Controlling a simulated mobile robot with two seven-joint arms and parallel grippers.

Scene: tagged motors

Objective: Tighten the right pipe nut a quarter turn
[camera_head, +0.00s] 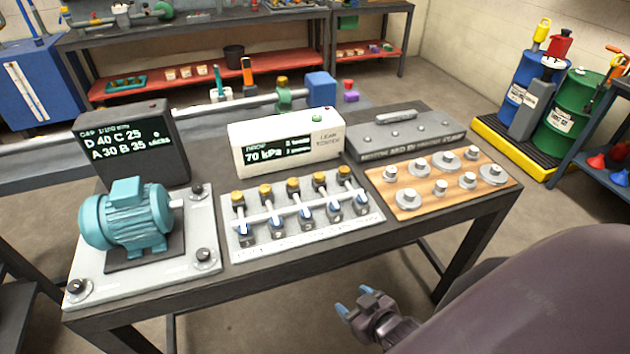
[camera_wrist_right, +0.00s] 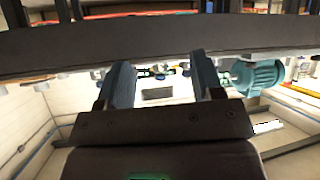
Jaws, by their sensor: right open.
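I cannot single out the right pipe nut for certain. A silver plate (camera_head: 340,226) on the dark table carries a row of brass-capped fittings crossed by a light rod (camera_head: 300,209). Behind the table, a grey pipe (camera_head: 205,108) runs toward a green fitting (camera_head: 284,99) and a blue block (camera_head: 320,87). My right gripper (camera_head: 354,299) is open and empty, low in front of the table's front edge, apart from everything. Its two blue-grey fingers stand wide apart in the right wrist view (camera_wrist_right: 160,62). My left gripper is not in view.
A teal motor (camera_head: 128,217) stands at the table's left, before a dark display (camera_head: 134,146). A white display box (camera_head: 283,141), a grey case (camera_head: 405,132) and a wooden board (camera_head: 440,205) with several metal discs are to the right. Floor in front is clear.

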